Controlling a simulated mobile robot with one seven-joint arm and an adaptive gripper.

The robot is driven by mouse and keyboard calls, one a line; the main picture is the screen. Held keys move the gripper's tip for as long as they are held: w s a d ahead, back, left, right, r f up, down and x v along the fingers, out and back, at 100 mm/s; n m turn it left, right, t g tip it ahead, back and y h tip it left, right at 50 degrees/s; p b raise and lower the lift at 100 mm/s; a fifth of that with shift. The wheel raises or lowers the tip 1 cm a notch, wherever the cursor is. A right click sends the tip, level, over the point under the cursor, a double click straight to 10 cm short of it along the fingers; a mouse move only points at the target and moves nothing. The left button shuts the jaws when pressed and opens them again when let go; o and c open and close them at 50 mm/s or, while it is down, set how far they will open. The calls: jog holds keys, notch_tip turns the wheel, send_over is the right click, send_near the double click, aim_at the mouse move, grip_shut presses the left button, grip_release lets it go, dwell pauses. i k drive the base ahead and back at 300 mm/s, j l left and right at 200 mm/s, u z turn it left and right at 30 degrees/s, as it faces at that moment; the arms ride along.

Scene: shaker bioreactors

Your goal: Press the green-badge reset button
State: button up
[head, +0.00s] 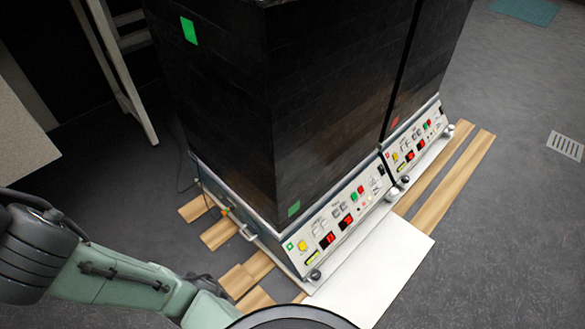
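The near shaker bioreactor (215,110) has a tall black cabinet with a green patch (189,30) on its side face and another green patch (293,209) low on its front. A green button (353,195) and a red button (361,189) sit further right. The labels are too small to read, so I cannot tell which is reset. My arm shows at lower left; my gripper is not in view.
A second bioreactor (425,60) stands close at the right, with a red patch (395,121) and similar panel (415,140). A white board (375,270) and wooden planks (455,180) lie around the bases.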

aim_at(302, 246)
jog(key=j+z, duration=0.5)
jog(key=j, duration=0.8)
jog(key=k, duration=0.05)
